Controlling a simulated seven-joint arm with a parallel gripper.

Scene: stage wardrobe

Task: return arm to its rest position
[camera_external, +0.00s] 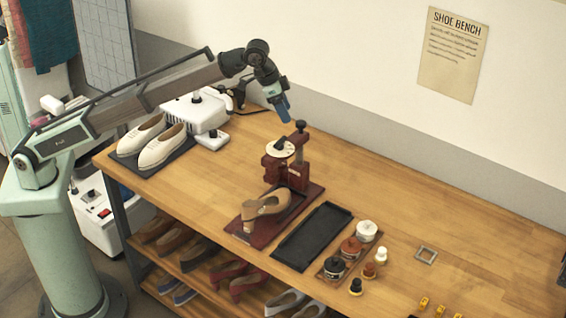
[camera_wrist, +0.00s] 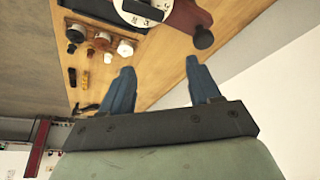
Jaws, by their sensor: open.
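My gripper (camera_external: 284,108) is raised above the bench near the back wall, just behind and above the dark red press (camera_external: 287,165). In the wrist view its two blue fingers (camera_wrist: 157,78) stand apart with nothing between them. The press's round white dial (camera_wrist: 140,12) and black knob show at the top of that view. A tan heeled shoe (camera_external: 265,205) rests on the press's red base, apart from my gripper. My arm reaches from its column at the left across the back of the bench.
White shoes (camera_external: 155,142) on a dark mat and a white machine (camera_external: 196,110) stand at the left. A black tray (camera_external: 312,236) and several jars (camera_external: 351,249) lie right of the press. The wooden bench (camera_external: 400,200) is clear toward the back right.

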